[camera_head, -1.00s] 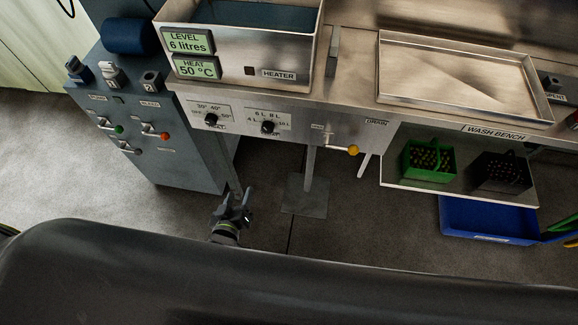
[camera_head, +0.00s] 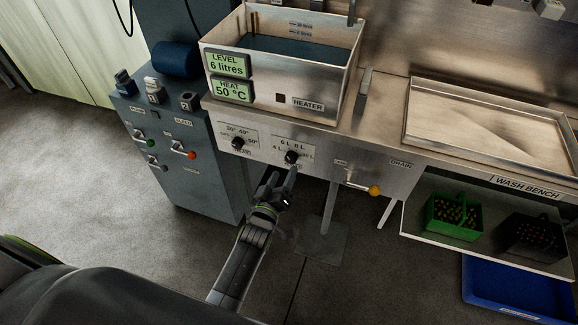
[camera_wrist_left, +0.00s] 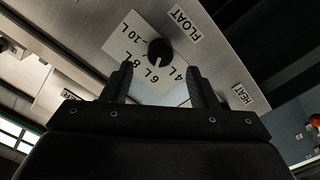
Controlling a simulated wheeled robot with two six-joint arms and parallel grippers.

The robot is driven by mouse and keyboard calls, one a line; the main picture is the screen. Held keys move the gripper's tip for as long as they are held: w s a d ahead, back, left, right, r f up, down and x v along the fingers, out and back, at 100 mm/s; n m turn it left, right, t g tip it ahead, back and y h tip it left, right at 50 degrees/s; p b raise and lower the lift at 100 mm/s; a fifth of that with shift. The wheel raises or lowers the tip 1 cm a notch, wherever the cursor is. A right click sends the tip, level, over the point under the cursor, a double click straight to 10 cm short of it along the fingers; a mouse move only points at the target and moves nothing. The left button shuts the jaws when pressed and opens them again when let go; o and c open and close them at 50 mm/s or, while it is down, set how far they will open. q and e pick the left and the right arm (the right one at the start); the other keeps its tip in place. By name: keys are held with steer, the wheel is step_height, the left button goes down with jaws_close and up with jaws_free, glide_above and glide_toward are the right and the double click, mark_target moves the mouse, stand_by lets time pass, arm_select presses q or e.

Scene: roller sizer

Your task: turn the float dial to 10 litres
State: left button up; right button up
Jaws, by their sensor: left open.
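The float dial (camera_head: 291,157) is a black knob on a white scale plate on the bench's front panel. In the left wrist view the dial (camera_wrist_left: 160,51) sits beyond the fingertips, with marks 4 L, 6 L, 8 L and 10 L and a FLOAT label (camera_wrist_left: 182,25). A pale line on the knob points towards the 6 L side. My left gripper (camera_head: 282,177) is open and empty, just below and in front of the dial, apart from it. The level display (camera_head: 227,65) reads 6 litres. My right gripper is not in view.
The heat dial (camera_head: 238,143) is left of the float dial. A yellow-knobbed drain lever (camera_head: 374,190) sticks out to the right. The heater tank (camera_head: 270,95) stands above. A grey cabinet (camera_head: 200,180) with levers is at left. Green (camera_head: 440,222) and black crates sit on a shelf at right.

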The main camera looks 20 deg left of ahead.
mark_target(290, 161)
arm_select(q)
steer(key=w+b, duration=0.1)
steer(key=w, duration=0.1)
steer(key=w+b, duration=0.1)
steer(key=w, duration=0.1)
steer(key=shift+f+b, duration=0.3)
steer(key=shift+w+r+b, duration=0.25)
steer(key=shift+w+b, duration=0.6)
steer(key=c, duration=1)
